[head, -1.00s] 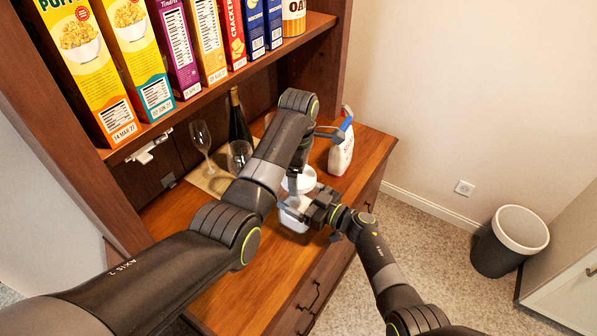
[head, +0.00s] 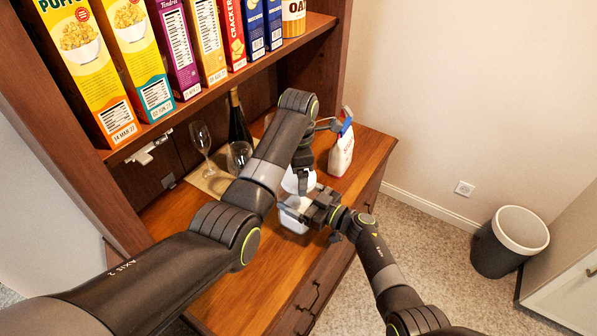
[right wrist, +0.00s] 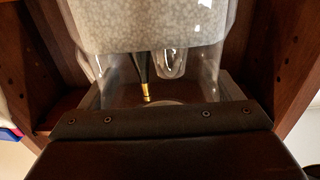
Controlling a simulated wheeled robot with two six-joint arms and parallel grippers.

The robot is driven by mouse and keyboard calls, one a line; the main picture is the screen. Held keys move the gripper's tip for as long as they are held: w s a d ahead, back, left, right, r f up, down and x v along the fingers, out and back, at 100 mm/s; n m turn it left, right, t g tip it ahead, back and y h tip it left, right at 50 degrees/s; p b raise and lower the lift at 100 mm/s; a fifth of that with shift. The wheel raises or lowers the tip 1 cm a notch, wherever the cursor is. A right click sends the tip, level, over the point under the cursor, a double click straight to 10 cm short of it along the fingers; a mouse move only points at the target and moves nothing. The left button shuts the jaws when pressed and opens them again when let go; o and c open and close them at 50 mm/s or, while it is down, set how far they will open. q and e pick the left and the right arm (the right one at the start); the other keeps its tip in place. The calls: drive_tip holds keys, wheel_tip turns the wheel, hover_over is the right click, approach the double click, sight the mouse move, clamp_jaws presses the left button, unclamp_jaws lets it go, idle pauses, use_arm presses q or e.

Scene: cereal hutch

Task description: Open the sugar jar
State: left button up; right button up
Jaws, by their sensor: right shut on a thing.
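The sugar jar (head: 291,224) is clear with white sugar inside and stands on the wooden counter in the head view. My right gripper (head: 310,212) is shut on its body from the right. The jar's clear wall and pale grainy sugar (right wrist: 150,25) fill the upper part of the right wrist view. A round white lid (head: 289,183) shows above the jar. My left gripper (head: 302,183) points down over the lid and hides its middle. Its fingertips are not clear, and I cannot tell whether the lid sits on the jar or is apart from it.
A white bag (head: 341,155) with a blue and red top stands behind on the right. A dark bottle (head: 238,125) and wine glasses (head: 201,140) stand at the back left. Cereal boxes line the shelf (head: 190,100) above. The counter's front left (head: 235,290) is clear.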

use_arm(q)
drive_tip(key=shift+r, duration=0.25)
drive_tip(key=shift+r, duration=0.9)
drive_tip(key=shift+r, duration=2)
use_arm(e)
drive_tip(key=o, duration=1.7)
